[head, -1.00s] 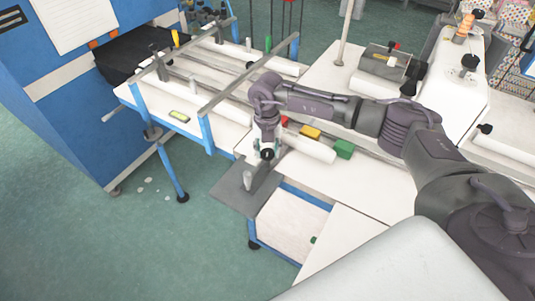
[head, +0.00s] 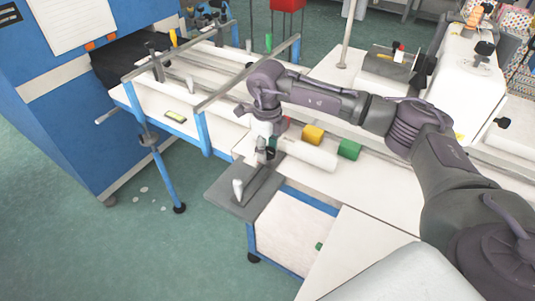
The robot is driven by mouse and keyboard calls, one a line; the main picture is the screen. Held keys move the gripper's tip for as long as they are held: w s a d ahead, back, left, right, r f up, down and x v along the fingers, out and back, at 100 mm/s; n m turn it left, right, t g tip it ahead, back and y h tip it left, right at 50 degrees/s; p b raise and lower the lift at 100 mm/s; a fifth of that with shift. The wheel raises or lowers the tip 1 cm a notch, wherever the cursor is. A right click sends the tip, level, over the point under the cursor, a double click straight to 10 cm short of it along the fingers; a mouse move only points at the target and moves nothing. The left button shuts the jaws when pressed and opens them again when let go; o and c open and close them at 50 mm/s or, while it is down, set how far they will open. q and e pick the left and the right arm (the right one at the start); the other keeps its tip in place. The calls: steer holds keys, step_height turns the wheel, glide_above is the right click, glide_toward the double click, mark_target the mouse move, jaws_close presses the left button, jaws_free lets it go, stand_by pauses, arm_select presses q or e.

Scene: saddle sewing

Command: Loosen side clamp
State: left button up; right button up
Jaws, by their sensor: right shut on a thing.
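My right gripper (head: 266,153) points down at the left end of the white work table, above a grey plate (head: 216,192) that sticks out past the table edge. The gripper is shut on the upper end of a dark upright part, which I take to be the side clamp (head: 255,180). The fingers and wrist hide most of the contact. A light grey rounded knob or handle (head: 238,189) stands on the plate just left of the gripper. My left gripper is not in view.
A yellow block (head: 313,135) and a green block (head: 349,149) sit by a white roller (head: 307,153) to the right of the gripper. A blue-framed rail table (head: 205,130) is behind left, beside a blue cabinet (head: 55,130).

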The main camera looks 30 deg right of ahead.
mark_target(268, 151)
steer(key=n+b, duration=0.2)
steer(key=n, duration=0.1)
steer(key=shift+n, duration=0.4)
steer(key=shift+n+b, duration=0.3)
steer(key=shift+n, duration=0.3)
steer(key=shift+r, duration=0.1)
steer(key=o, duration=1.1)
steer(key=shift+o, duration=0.2)
step_height(268, 151, up, 12)
